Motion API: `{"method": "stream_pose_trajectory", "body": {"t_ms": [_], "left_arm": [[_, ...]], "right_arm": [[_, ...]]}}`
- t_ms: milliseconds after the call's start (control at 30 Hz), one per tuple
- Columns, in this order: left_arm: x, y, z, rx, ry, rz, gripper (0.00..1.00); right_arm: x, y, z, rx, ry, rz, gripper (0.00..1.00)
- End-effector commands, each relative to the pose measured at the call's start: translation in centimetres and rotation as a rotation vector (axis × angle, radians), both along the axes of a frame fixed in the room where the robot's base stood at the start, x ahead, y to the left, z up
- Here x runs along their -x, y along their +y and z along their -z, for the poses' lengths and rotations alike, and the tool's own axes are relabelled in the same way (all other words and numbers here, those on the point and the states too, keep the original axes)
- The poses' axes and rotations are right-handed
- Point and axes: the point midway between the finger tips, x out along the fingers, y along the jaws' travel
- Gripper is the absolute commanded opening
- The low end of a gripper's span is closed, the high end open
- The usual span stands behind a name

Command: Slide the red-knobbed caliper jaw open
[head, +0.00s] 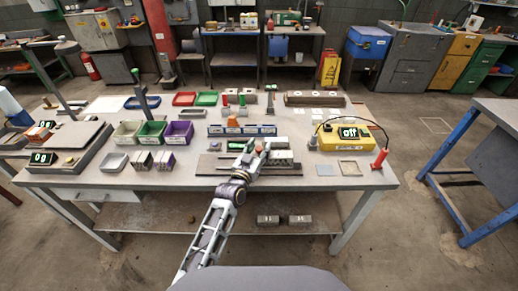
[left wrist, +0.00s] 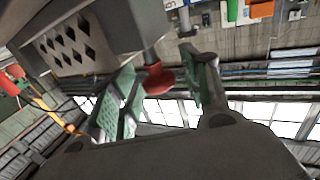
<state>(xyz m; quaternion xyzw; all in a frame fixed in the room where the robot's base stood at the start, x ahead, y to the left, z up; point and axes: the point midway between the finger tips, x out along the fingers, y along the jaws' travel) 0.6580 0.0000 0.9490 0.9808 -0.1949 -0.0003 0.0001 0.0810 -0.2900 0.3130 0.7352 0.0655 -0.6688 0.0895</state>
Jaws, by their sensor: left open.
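My left gripper (head: 256,147) is over the front middle of the bench, by a dark flat base (head: 212,165) with a grey holed block (head: 282,157) on it. In the left wrist view my left gripper (left wrist: 168,62) has its two green-padded fingers apart. A red knob (left wrist: 159,79) shows between them, closer to the left finger. I cannot tell if it touches that finger. A grey block with diamond-shaped holes (left wrist: 72,45) fills the upper left there. In the head view the knob and jaw are not clear behind my gripper. My right gripper is not in view.
A yellow meter box (head: 345,137) with a red post (head: 379,160) stands to the right. Green (head: 150,133) and purple (head: 178,132) bins stand to the left. A blue rack (head: 242,130) is just behind my gripper.

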Motion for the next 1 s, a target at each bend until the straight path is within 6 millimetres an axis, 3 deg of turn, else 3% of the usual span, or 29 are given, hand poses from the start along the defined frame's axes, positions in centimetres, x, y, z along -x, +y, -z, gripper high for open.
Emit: {"method": "stream_pose_trajectory", "body": {"t_ms": [233,600,1000], "left_arm": [[0.0,0.0,0.0,0.0,0.0,0.0,0.44],[0.0,0.0,0.0,0.0,0.0,0.0,0.0],[0.0,0.8,0.0,-0.004,-0.001,0.0,0.0]], "right_arm": [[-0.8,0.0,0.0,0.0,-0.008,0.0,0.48],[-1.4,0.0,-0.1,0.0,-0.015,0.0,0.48],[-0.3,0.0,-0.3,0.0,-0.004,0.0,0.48]]}}
